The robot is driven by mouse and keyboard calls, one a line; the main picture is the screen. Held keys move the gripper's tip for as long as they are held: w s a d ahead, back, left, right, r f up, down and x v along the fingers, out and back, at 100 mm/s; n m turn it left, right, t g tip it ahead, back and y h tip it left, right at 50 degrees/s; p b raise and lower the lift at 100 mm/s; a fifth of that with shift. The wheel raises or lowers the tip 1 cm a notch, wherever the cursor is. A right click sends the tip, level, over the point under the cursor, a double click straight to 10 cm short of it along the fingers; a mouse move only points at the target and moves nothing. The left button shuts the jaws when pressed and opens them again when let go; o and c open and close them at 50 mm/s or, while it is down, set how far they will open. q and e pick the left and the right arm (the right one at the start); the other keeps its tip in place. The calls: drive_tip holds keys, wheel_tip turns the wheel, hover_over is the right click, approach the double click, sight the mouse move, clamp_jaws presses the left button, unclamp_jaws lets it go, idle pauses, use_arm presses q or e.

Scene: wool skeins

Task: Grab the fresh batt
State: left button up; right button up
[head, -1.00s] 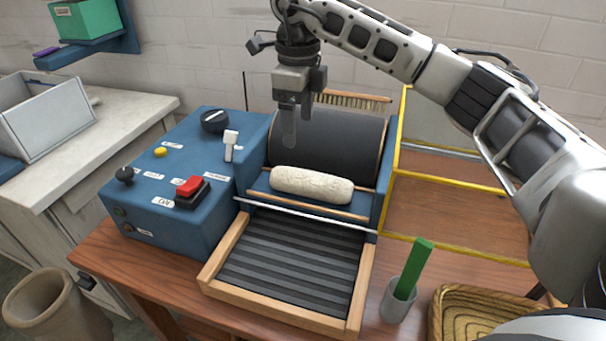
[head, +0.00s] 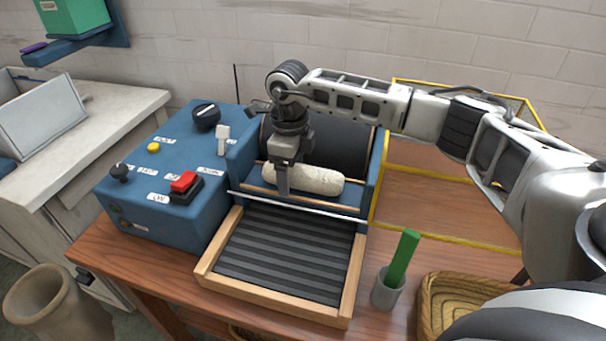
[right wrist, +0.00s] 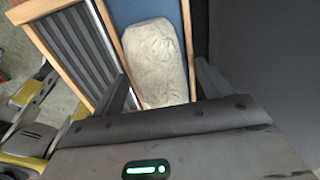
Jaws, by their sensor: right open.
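The cream wool batt (head: 316,180) lies on the blue ledge in front of the dark drum (head: 340,142) of the blue carding machine. In the right wrist view the batt (right wrist: 156,62) lies lengthwise between the two open fingers (right wrist: 165,88). Whether the fingers touch it cannot be told. My left gripper is not in view.
The control box has a red switch (head: 184,182), a black knob (head: 206,116) and a white lever (head: 222,138). A slatted feed tray (head: 285,250) lies in front. A grey cup (head: 387,290) with a green stick and a woven basket (head: 426,312) stand right. A yellow-edged guard (head: 450,238) stands behind.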

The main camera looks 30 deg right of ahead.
drive_tip(key=c, duration=1.1)
drive_tip(key=shift+o, duration=0.2)
drive_tip(key=shift+r, duration=0.1)
